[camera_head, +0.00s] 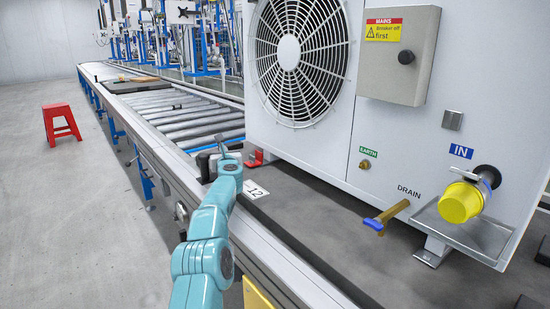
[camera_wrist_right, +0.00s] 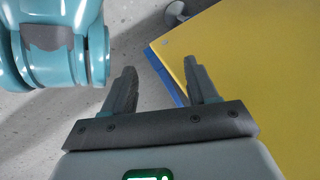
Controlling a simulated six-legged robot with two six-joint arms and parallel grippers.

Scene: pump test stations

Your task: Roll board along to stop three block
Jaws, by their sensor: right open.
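The grey board (camera_head: 330,215) lies on the roller line and carries a large white pump unit (camera_head: 400,130); a tag reading 12 is on its left edge. My left arm reaches up from the bottom of the head view. Its gripper (camera_head: 217,160) is at the board's near left corner, by the side rail; its fingers are too small and covered to read, and contact is unclear. My right gripper (camera_wrist_right: 160,90) is open and empty in the wrist view, beside a yellow panel (camera_wrist_right: 250,70). I cannot pick out a stop three block for certain.
Bare rollers (camera_head: 185,115) run beyond the board, with a small dark piece on them. A brown board (camera_head: 130,84) lies farther along. A red stool (camera_head: 61,121) stands on open floor at left. A yellow-capped inlet (camera_head: 460,202) and a drain tap with blue handle (camera_head: 374,224) stick out.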

